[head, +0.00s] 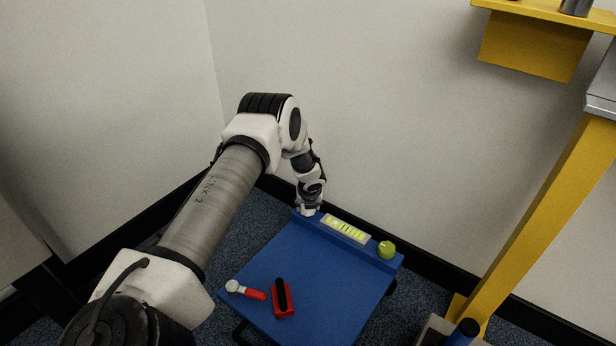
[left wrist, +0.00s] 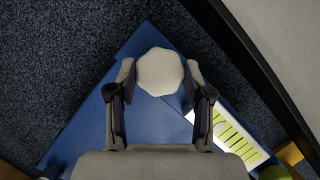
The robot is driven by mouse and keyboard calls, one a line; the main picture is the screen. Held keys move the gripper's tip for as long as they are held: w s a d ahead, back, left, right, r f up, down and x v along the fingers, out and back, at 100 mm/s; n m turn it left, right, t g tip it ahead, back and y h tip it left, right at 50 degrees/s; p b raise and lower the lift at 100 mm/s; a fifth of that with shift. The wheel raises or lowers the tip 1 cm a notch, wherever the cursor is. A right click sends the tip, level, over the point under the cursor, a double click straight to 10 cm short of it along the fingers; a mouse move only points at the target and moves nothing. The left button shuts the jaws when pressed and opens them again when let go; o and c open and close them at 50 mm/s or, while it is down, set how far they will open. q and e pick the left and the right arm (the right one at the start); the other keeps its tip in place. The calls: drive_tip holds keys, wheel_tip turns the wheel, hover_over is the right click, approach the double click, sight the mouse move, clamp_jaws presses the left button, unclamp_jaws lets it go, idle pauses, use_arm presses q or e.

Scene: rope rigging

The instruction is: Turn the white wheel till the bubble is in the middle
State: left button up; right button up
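The white wheel (left wrist: 159,72) is a pale rounded knob on the blue table (head: 275,255), at the back left corner. My left gripper (left wrist: 159,74) is over it from above, with one finger on each side. The fingers are spread, with at most narrow gaps to the wheel; contact is not clear. In the head view my left gripper (head: 309,205) largely hides the wheel. The level vial (head: 345,229) is yellow-green with dark marks, in a white frame just right of the gripper. It also shows in the left wrist view (left wrist: 232,137). I cannot make out the bubble.
A yellow-green knob (head: 387,249) stands at the table's back right corner. A white-and-red tool (head: 246,290) and a red block with a black handle (head: 282,298) lie on the front part. A wall is close behind; a yellow post (head: 540,215) stands right.

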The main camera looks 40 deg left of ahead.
idle(0.4)
use_arm(q)
drive_tip(key=shift+n+g+p, duration=0.3)
drive_tip(key=shift+n+p, duration=0.05)
drive_tip(key=shift+n, duration=0.35)
drive_tip(key=shift+n+y, duration=0.3)
drive_tip(key=shift+n, duration=0.4)
drive_tip(key=n+g, duration=0.1)
drive_tip(key=n, duration=0.1)
drive_tip(key=shift+w+f+n+g, duration=0.1)
drive_tip(key=shift+f+n+g, duration=0.05)
drive_tip(key=shift+n+g, duration=0.2)
drive_tip(key=n+g+b, duration=0.1)
drive_tip(key=n+b, duration=0.1)
drive_tip(key=n, duration=0.1)
drive_tip(key=shift+w+d+n, duration=0.1)
drive_tip(key=shift+n, duration=0.15)
drive_tip(key=shift+n+g+b, duration=0.75)
drive_tip(key=shift+n+b, duration=0.3)
drive_tip(key=shift+n, duration=0.65)
